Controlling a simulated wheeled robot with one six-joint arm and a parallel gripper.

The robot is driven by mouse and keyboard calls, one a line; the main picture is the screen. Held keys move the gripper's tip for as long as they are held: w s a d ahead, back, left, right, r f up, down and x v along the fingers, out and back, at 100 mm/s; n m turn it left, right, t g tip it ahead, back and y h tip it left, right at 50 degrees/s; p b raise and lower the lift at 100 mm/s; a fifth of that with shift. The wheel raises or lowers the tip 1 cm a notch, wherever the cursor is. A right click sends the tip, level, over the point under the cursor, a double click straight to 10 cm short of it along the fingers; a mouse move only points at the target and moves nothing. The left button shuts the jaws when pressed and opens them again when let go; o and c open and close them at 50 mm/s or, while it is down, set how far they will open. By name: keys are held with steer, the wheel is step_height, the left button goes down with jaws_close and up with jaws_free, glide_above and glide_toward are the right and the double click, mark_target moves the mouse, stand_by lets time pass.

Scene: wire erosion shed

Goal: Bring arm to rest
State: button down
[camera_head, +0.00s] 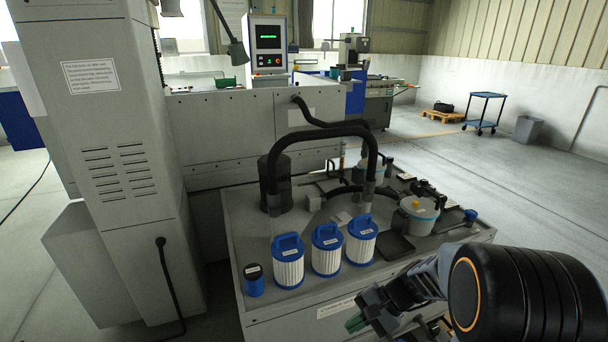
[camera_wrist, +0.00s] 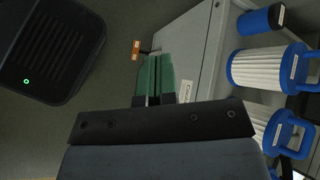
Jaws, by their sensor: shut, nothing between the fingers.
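My gripper (camera_head: 356,323) is at the lower right of the head view, in front of the front edge of the grey unit (camera_head: 232,222). In the wrist view its green fingertips (camera_wrist: 154,78) lie side by side, shut and empty. They point toward the front side of the unit, next to a label. My arm is bent, with a large black joint in the right foreground. Part of the gripper is hidden behind the arm's own links in the head view.
Three blue-and-white filter cartridges (camera_head: 327,250) and a small blue canister (camera_head: 254,281) stand along the unit's front edge. A white tub (camera_head: 418,216) stands farther right. A tall grey machine column (camera_head: 110,130) is at left. Open floor (camera_head: 540,220) lies to the right.

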steer(key=s+d+r+n+t+h+p, duration=0.1)
steer(key=s+r+n+h+p, duration=0.1)
steer(key=r, duration=0.5)
steer(key=s+d+r+n+t+h+p, duration=0.2)
steer(key=r+n+h+p, duration=0.1)
steer(key=r, duration=0.5)
steer(key=s+d+r+n+t+h+p, duration=0.1)
steer(key=s+r+n+t+h+p, duration=0.1)
steer(key=r, duration=0.6)
steer(key=shift+s+d+n+h+p, duration=0.3)
steer(key=shift+s+n+h+p, duration=0.3)
steer(key=shift+h+p, duration=0.95)
steer(key=shift+y+p, duration=0.3)
steer(key=shift+y, duration=0.05)
